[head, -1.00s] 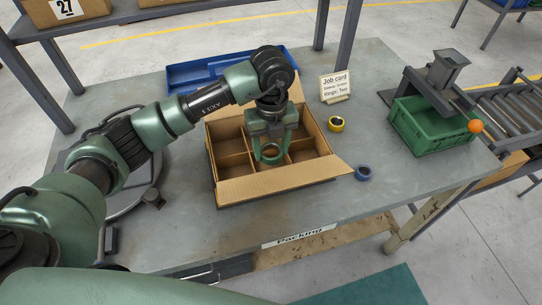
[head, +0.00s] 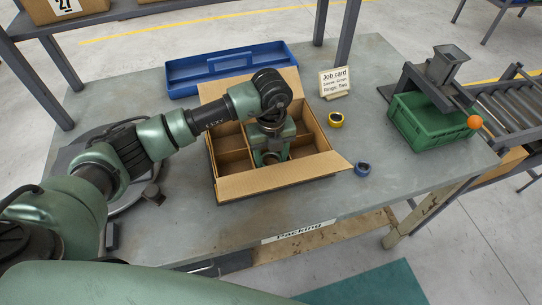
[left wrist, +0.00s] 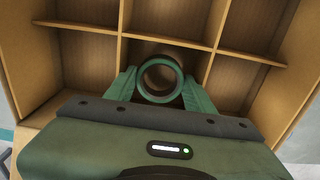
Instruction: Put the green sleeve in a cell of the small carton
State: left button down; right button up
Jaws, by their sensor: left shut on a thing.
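The small carton (head: 275,183) stands open on the table, split by thin dividers (left wrist: 170,43) into several cells. My left gripper (head: 270,157) points down into the carton, over its front middle part. In the left wrist view my left gripper (left wrist: 160,85) is shut on the green sleeve (left wrist: 142,79), one finger on each side of it. The sleeve's round open end faces the camera, in line with the front middle cell. How deep its lower end reaches is hidden. My right gripper is not in view.
A job card (head: 335,83) and a blue tray (head: 215,71) are behind. A green crate (head: 425,125) under a chute stands at the right. The front table edge is clear.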

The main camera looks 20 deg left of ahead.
pick_arm(q)
jog(key=shift+f, duration=0.2)
jog(key=c, duration=0.8)
grip_release()
jog(key=shift+r, duration=0.15)
jog(key=shift+r+p, duration=0.35)
notch_tip(320, 180, up, 12)
jog(key=b, duration=0.3)
jog(key=shift+r, duration=0.15)
